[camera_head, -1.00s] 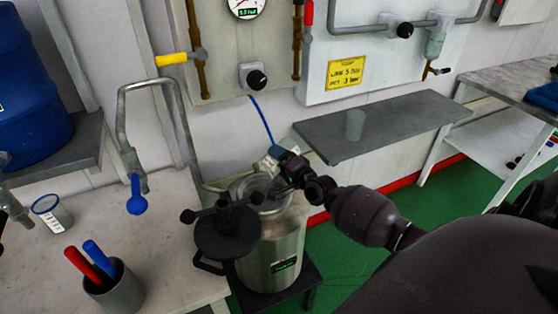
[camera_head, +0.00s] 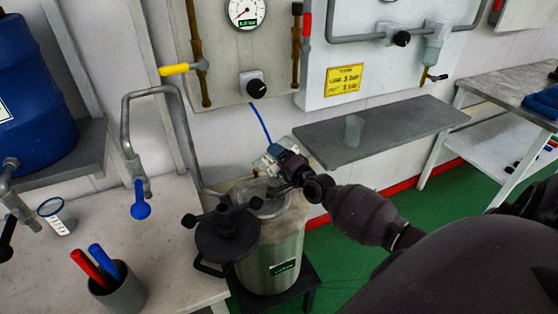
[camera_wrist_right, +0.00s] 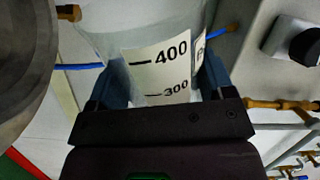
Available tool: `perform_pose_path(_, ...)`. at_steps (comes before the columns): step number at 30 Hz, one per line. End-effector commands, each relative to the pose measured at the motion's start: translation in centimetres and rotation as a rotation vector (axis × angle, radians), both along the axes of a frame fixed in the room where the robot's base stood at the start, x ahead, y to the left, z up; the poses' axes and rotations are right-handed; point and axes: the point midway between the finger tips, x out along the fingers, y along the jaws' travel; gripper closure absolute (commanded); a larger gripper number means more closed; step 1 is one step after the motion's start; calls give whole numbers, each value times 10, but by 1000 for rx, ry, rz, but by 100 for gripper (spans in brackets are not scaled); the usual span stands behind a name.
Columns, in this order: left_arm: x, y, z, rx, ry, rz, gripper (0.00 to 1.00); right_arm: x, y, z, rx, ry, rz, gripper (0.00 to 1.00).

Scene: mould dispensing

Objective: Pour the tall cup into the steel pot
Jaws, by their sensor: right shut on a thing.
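The steel pot (camera_head: 268,262) stands on a low dark stand, its mouth (camera_head: 266,202) open. Its black lid (camera_head: 225,238) with knobs sits off the mouth, at the pot's left. My right gripper (camera_head: 284,176) is shut on a clear cup, probably the tall cup (camera_head: 266,163), above and behind the pot's mouth. In the right wrist view the cup (camera_wrist_right: 157,65) sits between the jaws, with 400 and 300 marks on its white label; the pot's rim (camera_wrist_right: 22,60) shows at left. The cup's exact tilt and contents are not clear. My left gripper is not in view.
A light bench (camera_head: 170,235) at left holds a small labelled cup (camera_head: 56,217) and a grey holder (camera_head: 123,292) with red and blue handles. A blue-ended pipe (camera_head: 140,205) rises there. A translucent cup (camera_head: 353,130) stands on the grey wall shelf (camera_head: 410,125). A blue drum (camera_head: 40,110) is far left.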

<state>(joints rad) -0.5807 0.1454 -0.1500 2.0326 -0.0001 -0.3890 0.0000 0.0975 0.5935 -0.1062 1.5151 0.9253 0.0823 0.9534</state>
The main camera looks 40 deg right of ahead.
Motion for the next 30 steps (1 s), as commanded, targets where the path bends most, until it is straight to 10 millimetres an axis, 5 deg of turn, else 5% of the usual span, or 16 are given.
perform_pose_path(8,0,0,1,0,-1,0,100,0,0,4,105,7,0,62)
perform_pose_path(19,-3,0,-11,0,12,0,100,0,1,11,838,56,0,62)
perform_pose_path(30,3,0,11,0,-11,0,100,0,0,23,1448,95,3,62)
